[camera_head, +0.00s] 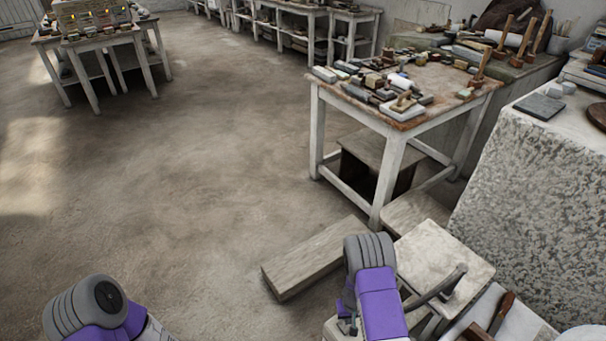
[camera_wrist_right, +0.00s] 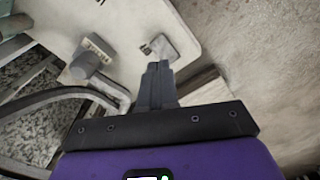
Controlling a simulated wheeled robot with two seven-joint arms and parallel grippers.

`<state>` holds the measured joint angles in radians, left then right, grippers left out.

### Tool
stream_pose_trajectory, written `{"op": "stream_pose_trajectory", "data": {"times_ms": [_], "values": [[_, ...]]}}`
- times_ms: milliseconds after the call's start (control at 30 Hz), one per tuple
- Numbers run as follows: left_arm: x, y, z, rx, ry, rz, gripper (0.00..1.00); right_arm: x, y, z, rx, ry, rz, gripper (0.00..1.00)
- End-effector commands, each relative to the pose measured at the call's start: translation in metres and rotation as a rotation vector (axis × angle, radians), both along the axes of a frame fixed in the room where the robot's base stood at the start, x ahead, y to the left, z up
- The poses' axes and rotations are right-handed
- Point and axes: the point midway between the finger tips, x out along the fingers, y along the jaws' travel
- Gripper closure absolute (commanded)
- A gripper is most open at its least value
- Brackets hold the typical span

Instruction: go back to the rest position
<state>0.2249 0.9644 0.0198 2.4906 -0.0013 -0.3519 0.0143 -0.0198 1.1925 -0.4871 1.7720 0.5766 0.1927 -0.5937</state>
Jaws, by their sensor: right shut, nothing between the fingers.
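My right gripper (camera_wrist_right: 158,72) is shut and empty in the right wrist view, its two dark fingers pressed together. It points over pale surfaces and the floor, and I cannot tell how high it is above them. In the head view my right arm comes up at the bottom, right of the middle, with its grey and purple links in front of the low stools. My left arm shows only as a grey and purple link at the bottom left; its gripper is out of the picture. No sphere is clearly seen near the right gripper.
A low pale stool (camera_head: 443,262) and a wooden beam (camera_head: 308,262) lie close to my right arm. A worktable (camera_head: 403,113) full of blocks and tools stands behind, with a rough stone block (camera_head: 530,190) at right. The floor (camera_head: 180,190) at left is clear.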

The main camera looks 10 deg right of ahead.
Motion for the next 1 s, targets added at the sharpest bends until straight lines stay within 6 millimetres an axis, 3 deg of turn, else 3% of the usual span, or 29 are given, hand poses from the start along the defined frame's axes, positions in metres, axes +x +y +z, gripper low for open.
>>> {"op": "stream_pose_trajectory", "data": {"times_ms": [133, 267, 400, 600, 800, 1000], "values": [[0.0, 0.0, 0.002, 0.0, 0.0, 0.0, 1.0, -0.009, 0.004, 0.001, 0.007, 0.008, -0.008, 1.0], [0.0, 0.0, 0.008, 0.0, 0.0, 0.0, 1.0, -0.045, 0.026, 0.007, 0.043, 0.034, -0.042, 1.0], [0.0, 0.0, 0.016, 0.0, 0.0, 0.0, 1.0, -0.094, 0.071, 0.029, 0.125, 0.04, -0.073, 1.0], [0.0, 0.0, 0.025, 0.0, 0.0, 0.0, 1.0, -0.14, 0.132, 0.074, 0.275, 0.0, -0.093, 1.0], [0.0, 0.0, 0.027, 0.0, 0.0, 0.0, 1.0, -0.157, 0.159, 0.099, 0.357, -0.024, -0.103, 1.0], [0.0, 0.0, 0.027, 0.0, 0.0, 0.0, 1.0, -0.157, 0.159, 0.099, 0.358, -0.025, -0.103, 1.0]]}}
